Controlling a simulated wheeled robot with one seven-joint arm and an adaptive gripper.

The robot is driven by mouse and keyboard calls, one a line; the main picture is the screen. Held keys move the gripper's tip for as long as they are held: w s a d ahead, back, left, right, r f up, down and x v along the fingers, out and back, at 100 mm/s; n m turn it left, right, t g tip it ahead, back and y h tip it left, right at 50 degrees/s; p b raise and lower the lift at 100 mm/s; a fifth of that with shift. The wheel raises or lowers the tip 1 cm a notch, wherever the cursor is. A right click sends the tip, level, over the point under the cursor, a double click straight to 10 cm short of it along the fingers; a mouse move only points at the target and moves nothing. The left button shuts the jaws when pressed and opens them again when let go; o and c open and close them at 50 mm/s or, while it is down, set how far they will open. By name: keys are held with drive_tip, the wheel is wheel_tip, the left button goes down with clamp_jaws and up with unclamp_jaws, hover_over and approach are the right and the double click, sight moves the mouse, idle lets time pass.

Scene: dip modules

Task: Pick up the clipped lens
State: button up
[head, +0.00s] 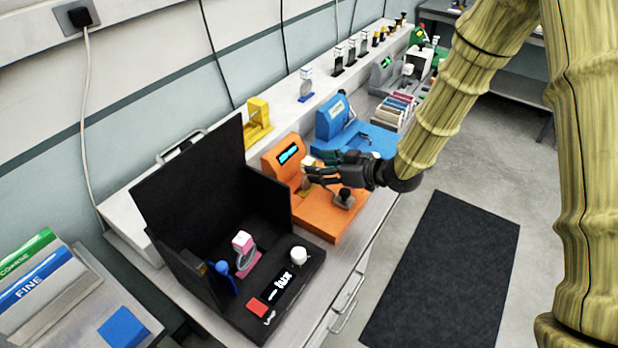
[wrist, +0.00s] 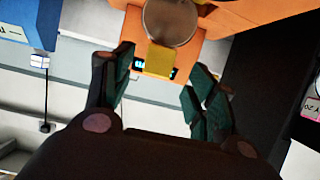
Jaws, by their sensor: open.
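A round clear lens (wrist: 172,18) in a yellow clip (wrist: 172,58) shows at the top centre of the wrist view, in front of the orange device (head: 330,212). In the head view my gripper (head: 312,172) is over that device and hides most of this lens; a small pale top (head: 308,160) shows beside the fingers. In the wrist view my gripper (wrist: 160,70) is open, with the yellow clip lined up between its dark green fingertips. I cannot tell whether the fingers touch it. Another lens in a pink clip (head: 243,246) stands in the black-walled device.
The black device (head: 287,285) with tall panels stands close on the left. A blue device (head: 345,130) is behind the orange one. A black knob (head: 345,195) stands near my gripper. A blue-clipped lens (head: 306,85) stands on the rear shelf. The floor on the right is open.

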sight(312, 162)
drive_tip(key=shift+w+a+r+p, duration=0.15)
drive_tip(key=shift+a+p, duration=0.15)
drive_tip(key=p+x, duration=0.1)
drive_tip(key=x, duration=0.2)
drive_tip(key=shift+w+a+r+p, duration=0.1)
drive_tip(key=shift+w+r+p, duration=0.15)
drive_tip(key=shift+p, duration=0.1)
drive_tip(key=shift+w+a+f, duration=0.25)
drive_tip(key=shift+a+f, duration=0.1)
clamp_jaws()
drive_tip(key=shift+r, duration=0.1)
